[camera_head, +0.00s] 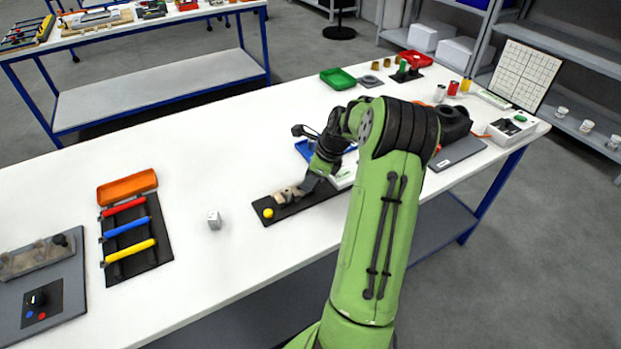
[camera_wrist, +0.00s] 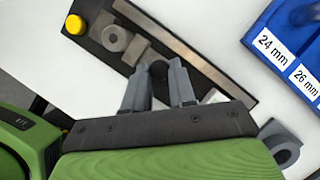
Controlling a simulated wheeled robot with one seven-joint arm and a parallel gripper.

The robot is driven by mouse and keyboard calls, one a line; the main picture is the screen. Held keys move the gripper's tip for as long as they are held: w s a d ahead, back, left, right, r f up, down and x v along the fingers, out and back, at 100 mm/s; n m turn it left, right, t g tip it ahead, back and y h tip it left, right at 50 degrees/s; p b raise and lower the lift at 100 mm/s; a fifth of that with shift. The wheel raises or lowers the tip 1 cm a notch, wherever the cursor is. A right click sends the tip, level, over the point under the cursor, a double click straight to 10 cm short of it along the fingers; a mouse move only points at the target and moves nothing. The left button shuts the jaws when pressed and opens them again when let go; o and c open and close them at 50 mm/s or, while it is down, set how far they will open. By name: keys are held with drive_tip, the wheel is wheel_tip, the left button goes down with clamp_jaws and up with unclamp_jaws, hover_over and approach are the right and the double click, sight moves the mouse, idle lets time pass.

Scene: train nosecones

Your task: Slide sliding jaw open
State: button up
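The fixture is a long dark base plate (camera_wrist: 98,50) with a straight metal rail (camera_wrist: 172,42) along one side and a yellow knob (camera_wrist: 75,24) at one end. A grey block with a round hole (camera_wrist: 115,38) sits near the knob, with a beige-grey jaw piece (camera_wrist: 136,50) beside it. In the head view the jaw blocks (camera_head: 286,195) and yellow knob (camera_head: 268,213) show at the plate's left end. My gripper (camera_wrist: 159,72) is over the plate, its fingers apart on either side of a dark rounded part. Whether they press on it is unclear.
A blue tray (camera_wrist: 292,50) labelled 24 mm and 26 mm lies close at the right in the wrist view, with a loose grey ring piece (camera_wrist: 282,146) nearby.

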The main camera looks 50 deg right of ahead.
clamp_jaws()
drive_tip(key=shift+r, duration=0.1)
drive_tip(key=shift+s+d+r+p, duration=0.15)
drive_tip(key=shift+s+d+p, duration=0.1)
drive_tip(key=shift+d+p, duration=0.65)
drive_tip(key=shift+s+d+p, duration=0.15)
drive_tip(key=shift+d+p, duration=0.25)
drive_tip(key=shift+p, duration=0.2)
drive_tip(key=o, duration=0.7)
unclamp_jaws()
drive_tip(key=shift+f, duration=0.2)
